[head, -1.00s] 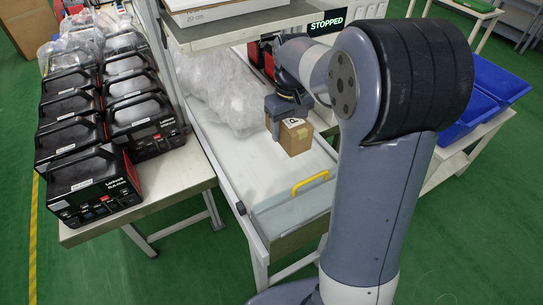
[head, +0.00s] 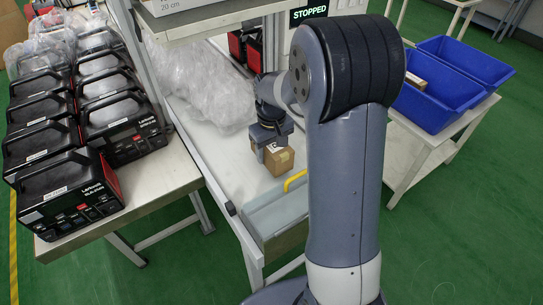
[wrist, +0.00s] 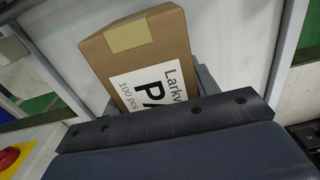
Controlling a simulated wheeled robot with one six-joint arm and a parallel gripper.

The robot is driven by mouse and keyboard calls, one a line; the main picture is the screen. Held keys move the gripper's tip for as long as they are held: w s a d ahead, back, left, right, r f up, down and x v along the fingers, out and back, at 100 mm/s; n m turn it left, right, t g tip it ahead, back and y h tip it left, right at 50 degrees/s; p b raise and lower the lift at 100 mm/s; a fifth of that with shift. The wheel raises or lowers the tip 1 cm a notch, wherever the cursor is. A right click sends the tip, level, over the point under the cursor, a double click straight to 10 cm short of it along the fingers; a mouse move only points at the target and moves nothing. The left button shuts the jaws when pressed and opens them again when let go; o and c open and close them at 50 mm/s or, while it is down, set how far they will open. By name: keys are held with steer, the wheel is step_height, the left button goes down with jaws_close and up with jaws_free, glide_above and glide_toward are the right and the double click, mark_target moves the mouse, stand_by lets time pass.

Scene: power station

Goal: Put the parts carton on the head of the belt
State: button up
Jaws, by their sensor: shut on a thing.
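The parts carton (head: 274,158) is a small brown box with a white label. My gripper (head: 270,140) is shut on it, over the white belt (head: 232,160), near the belt's front end. The carton fills the upper middle of the wrist view (wrist: 152,50), its label partly hidden by the gripper body and a strip of tape on its top edge. I cannot tell whether its underside touches the belt. A sign above the belt reads STOPPED (head: 309,14).
Clear plastic bags (head: 208,90) lie farther back on the belt. Black power units (head: 70,185) crowd the left table. Blue bins (head: 440,95) stand on a right-hand table.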

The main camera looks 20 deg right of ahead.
steer(key=shift+f, duration=1.25)
steer(key=shift+f, duration=0.15)
steer(key=o, duration=1.2)
step_height(320, 180, up, 12)
steer(key=shift+r+p, duration=0.2)
steer(key=shift+p, duration=0.35)
